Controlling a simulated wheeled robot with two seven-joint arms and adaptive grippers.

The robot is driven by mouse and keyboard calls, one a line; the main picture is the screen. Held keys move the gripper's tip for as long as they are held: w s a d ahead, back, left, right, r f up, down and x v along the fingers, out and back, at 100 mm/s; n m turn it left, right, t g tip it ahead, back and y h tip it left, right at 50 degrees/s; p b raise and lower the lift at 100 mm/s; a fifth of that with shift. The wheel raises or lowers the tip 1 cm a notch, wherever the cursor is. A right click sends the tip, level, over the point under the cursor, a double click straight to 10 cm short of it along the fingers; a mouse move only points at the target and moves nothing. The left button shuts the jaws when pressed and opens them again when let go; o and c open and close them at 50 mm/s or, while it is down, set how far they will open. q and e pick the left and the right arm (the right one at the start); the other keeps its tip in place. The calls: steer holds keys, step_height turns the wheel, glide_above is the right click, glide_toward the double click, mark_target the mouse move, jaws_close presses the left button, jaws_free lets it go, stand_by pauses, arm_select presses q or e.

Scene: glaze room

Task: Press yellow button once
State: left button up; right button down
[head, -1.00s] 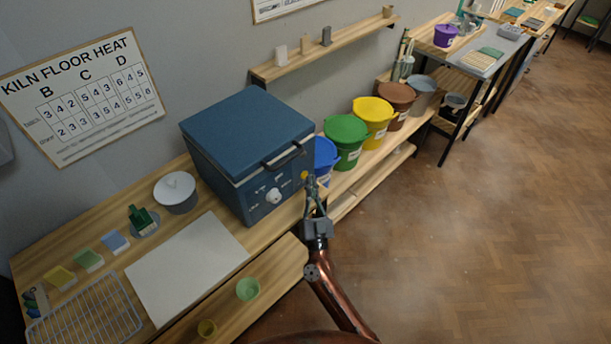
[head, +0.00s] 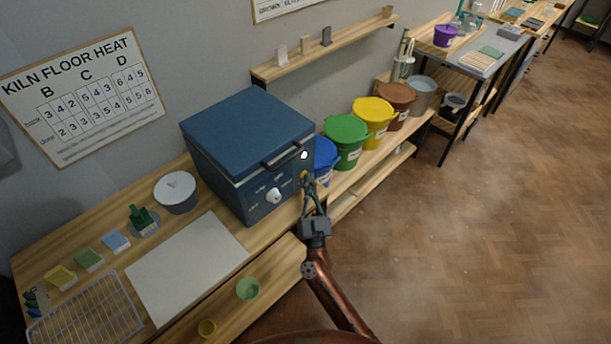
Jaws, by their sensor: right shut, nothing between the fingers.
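The blue kiln (head: 235,165) stands on the wooden bench, with a dark handle and a white knob (head: 273,196) on its front. The yellow button (head: 303,175) is on the right part of the kiln's front and is partly hidden by my fingertips. My right gripper (head: 308,180) is shut and empty, with its tips at the button. They look touching, but I cannot tell for sure. A small white light (head: 304,155) glows on the kiln above the button. My left gripper is not in view.
Blue (head: 325,158), green (head: 346,140), yellow (head: 374,120) and brown (head: 397,98) buckets stand right of the kiln. A white board (head: 188,268), a lidded pot (head: 176,191) and a wire rack (head: 88,312) are on the bench. The floor at right is clear.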

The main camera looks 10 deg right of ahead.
steer(key=shift+s, duration=0.1)
steer(key=shift+s+d+p, duration=0.45)
steer(key=shift+s+p, duration=0.05)
steer(key=shift+s, duration=0.15)
steer(key=shift+s+d+p, duration=0.4)
steer(key=shift+s, duration=0.25)
steer(key=s+d, duration=0.1)
steer(key=s+p, duration=0.1)
steer(key=s, duration=0.1)
steer(key=shift+d, duration=0.4)
stand_by(0.3)
